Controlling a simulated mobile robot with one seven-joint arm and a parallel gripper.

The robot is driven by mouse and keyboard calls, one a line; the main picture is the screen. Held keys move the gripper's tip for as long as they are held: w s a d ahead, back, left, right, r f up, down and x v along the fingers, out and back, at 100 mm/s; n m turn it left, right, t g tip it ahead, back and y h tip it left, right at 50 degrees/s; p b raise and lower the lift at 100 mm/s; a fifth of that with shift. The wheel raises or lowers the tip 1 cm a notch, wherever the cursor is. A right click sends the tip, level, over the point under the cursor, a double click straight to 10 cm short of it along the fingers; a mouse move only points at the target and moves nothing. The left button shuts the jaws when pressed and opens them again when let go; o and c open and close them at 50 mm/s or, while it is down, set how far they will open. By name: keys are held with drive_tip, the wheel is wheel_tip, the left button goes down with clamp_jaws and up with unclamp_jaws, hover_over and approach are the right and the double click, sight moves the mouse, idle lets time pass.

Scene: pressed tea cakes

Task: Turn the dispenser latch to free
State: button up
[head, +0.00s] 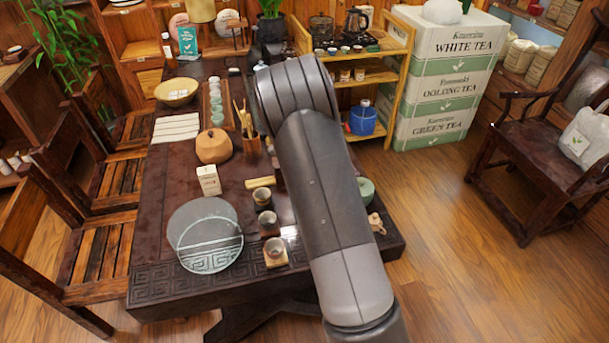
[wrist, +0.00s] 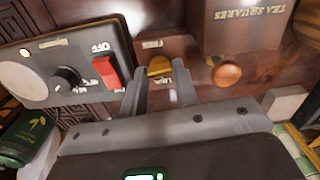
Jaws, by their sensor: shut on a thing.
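The dispenser (wrist: 178,46) shows in the wrist view as a dark brown wooden box with a small brass-yellow latch (wrist: 160,65) on it. A small label, seemingly "FREE", lies beyond the latch, and another, partly covered, lies on the near side by the fingers. My gripper (wrist: 161,72) has its two grey fingers closed on the latch, one at each side. The latch's exact angle is hard to tell. In the head view my arm covers the dispenser and the gripper.
In the wrist view, a dark device (wrist: 75,62) with a red switch and black knob stands close left. A round wooden knob (wrist: 227,74) and a "TEA SQUARES" box (wrist: 248,25) are close right. In the head view, cups and a glass disc (head: 207,236) occupy the table front.

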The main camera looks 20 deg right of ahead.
drive_tip(key=o, duration=1)
wheel_tip(320, 180, up, 11)
